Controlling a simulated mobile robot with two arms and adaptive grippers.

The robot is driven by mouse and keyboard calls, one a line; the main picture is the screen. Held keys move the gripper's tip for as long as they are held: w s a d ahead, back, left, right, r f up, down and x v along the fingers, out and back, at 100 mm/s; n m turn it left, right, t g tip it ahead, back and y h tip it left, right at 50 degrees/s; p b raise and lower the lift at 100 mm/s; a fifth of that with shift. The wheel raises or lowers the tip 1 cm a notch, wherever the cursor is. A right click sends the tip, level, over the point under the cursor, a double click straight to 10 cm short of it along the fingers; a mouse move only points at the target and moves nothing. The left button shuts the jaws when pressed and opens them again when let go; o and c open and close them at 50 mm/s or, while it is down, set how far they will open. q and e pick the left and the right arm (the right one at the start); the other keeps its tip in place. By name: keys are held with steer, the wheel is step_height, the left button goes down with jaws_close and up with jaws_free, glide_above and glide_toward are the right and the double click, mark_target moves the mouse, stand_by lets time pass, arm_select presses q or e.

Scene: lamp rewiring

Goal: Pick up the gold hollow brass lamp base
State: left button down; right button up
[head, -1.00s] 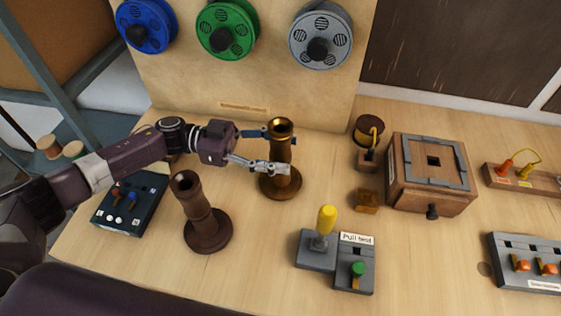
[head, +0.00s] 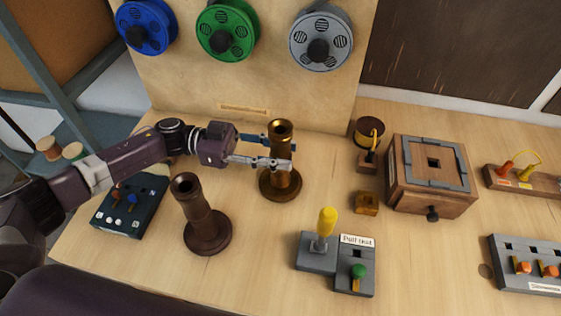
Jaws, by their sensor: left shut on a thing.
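The gold hollow brass lamp base (head: 281,184) stands upright on the table, left of the picture's middle, with a round foot and an open top. My left gripper (head: 277,152) reaches in from the left and is shut on its upper stem, one finger in front and the other behind. The lamp base's foot appears to be on or very near the table; I cannot tell which. A similar dark brown lamp base (head: 205,219) stands upright nearer and to the left, below my arm. My right gripper is out of view.
Blue (head: 146,26), green (head: 228,29) and grey (head: 321,41) spools hang on the back board. A wooden box (head: 432,178) stands to the right. The pull test block (head: 337,262) is in front. A dark control box (head: 130,208) lies at left.

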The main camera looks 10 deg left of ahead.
arm_select(q)
steer(key=shift+r, duration=0.35)
